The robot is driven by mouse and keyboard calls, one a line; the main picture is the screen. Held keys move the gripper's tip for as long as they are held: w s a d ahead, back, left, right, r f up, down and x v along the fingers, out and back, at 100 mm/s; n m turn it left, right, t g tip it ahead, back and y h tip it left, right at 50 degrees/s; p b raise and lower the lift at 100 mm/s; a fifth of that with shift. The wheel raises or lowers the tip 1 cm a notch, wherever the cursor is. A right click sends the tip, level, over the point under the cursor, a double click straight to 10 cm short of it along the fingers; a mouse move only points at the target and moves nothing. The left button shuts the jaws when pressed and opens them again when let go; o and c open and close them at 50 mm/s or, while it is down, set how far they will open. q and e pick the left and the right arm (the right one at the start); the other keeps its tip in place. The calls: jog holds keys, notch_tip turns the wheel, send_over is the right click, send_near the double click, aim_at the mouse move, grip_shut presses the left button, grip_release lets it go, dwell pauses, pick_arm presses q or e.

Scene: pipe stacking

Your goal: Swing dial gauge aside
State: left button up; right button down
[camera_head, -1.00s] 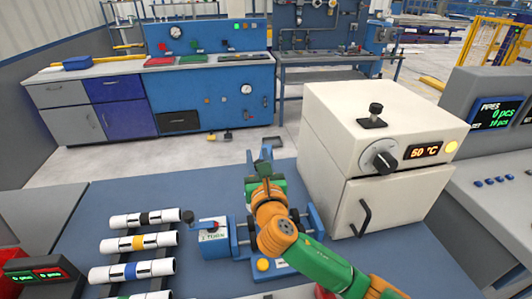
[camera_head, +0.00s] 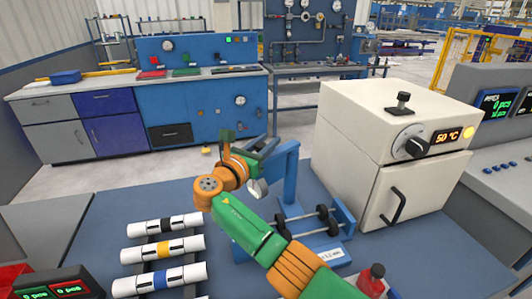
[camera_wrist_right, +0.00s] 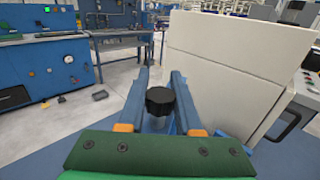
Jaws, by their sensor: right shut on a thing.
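My right gripper (camera_head: 266,149) is above the table, left of a blue upright post (camera_head: 291,180). A blue swing arm runs from the top of the post toward this gripper. The light round dial gauge (camera_head: 257,188) hangs below the swing arm, partly hidden by my right arm. In the right wrist view a black knob (camera_wrist_right: 160,100) on a pale shaft sits between the two blue-grey fingers, and the gripper is shut on it. My left gripper is not in view.
A white oven (camera_head: 350,165) showing 50 °C stands right of the roller stand. White pipes with a black band (camera_head: 147,227), yellow band (camera_head: 140,250) and blue band (camera_head: 130,285) lie at left. Blue table (camera_head: 110,215) is bare behind the pipes.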

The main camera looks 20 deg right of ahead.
jog(key=shift+w+m+g+h+b, duration=0.3)
jog(key=shift+m+g+b, duration=0.15)
jog(key=shift+b, duration=0.2)
jog(key=c, duration=0.6)
grip_release()
jog(key=v, duration=0.7)
jog(key=shift+b, duration=0.4)
